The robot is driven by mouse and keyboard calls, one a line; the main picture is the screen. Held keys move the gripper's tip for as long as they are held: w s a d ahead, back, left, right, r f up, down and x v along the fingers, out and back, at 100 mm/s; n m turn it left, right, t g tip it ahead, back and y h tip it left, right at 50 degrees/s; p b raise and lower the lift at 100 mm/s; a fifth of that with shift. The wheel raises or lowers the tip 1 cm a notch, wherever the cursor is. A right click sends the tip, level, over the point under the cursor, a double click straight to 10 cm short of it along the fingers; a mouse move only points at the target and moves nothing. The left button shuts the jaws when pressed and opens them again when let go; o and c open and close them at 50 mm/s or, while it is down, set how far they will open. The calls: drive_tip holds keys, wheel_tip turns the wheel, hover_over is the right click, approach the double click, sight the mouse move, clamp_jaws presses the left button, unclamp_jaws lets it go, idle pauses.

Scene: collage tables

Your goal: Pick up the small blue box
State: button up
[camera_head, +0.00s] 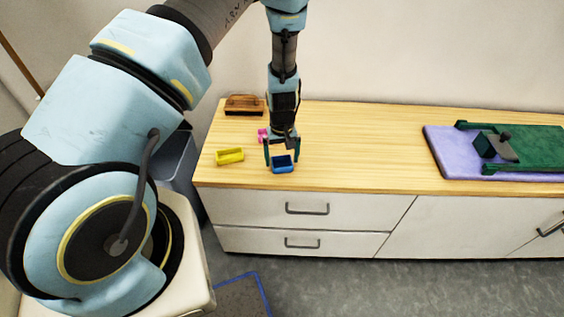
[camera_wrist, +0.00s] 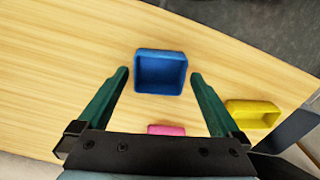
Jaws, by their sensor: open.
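The small blue box (camera_head: 283,165) is an open-topped blue tray on the wooden counter top, near its front edge. My gripper (camera_head: 282,154) is above it, pointing down, and looks open and empty. In the wrist view the blue box (camera_wrist: 161,72) lies just beyond the fingertips, roughly centred between the two green fingers of my gripper (camera_wrist: 160,75). I cannot tell the exact height of the fingertips over the box.
A yellow box (camera_head: 230,156) lies left of the blue one. A pink item (camera_head: 263,135) is behind, partly hidden by my gripper. A brown wooden object (camera_head: 244,105) stands at the back left. A purple mat (camera_head: 442,148) with green parts lies right. The counter's middle (camera_head: 360,145) is clear.

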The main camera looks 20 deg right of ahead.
drive_tip(key=shift+f, duration=0.85)
drive_tip(key=c, duration=1.2)
drive_tip(key=shift+o, duration=0.2)
drive_tip(key=shift+r, duration=0.1)
